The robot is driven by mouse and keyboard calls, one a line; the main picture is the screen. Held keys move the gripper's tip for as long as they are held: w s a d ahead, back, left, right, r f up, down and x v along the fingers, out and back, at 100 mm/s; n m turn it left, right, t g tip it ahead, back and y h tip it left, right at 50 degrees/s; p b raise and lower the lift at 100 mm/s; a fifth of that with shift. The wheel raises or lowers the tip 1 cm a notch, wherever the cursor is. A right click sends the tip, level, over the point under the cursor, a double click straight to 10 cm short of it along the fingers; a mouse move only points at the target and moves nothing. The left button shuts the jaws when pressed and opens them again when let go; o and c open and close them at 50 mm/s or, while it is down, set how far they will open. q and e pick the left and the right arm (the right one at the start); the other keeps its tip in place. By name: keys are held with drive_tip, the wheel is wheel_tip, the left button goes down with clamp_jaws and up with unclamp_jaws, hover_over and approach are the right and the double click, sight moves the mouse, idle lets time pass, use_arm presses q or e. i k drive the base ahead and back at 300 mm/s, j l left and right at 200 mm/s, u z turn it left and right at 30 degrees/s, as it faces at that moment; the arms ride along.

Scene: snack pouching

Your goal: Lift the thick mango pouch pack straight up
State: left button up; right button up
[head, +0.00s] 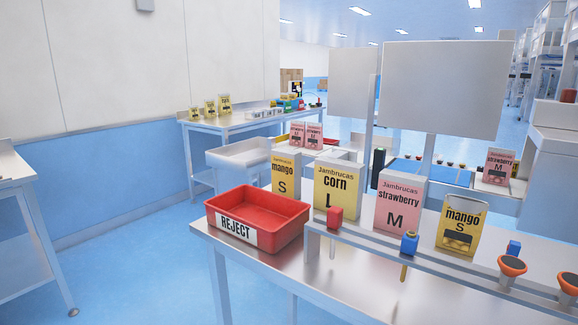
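Two yellow mango packs marked S show in the head view. One mango pack (285,173) stands upright behind the red reject bin, partly hidden by the bin and the corn pack. I cannot tell from this view which one is the thick pack. Neither of my grippers is in view.
A red REJECT bin (230,223) sits on the bench's left end. A yellow corn pack (338,189) and pink strawberry pack (400,203) stand between the mango packs.

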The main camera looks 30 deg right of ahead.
sight(287, 164)
drive_tip(key=i+j+z, duration=0.1)
drive_tip(key=i+z, duration=0.3)
drive_tip(key=i+j+z, duration=0.55)
drive_tip(key=z, duration=0.2)
drive_tip(key=i+j+z, duration=0.4)
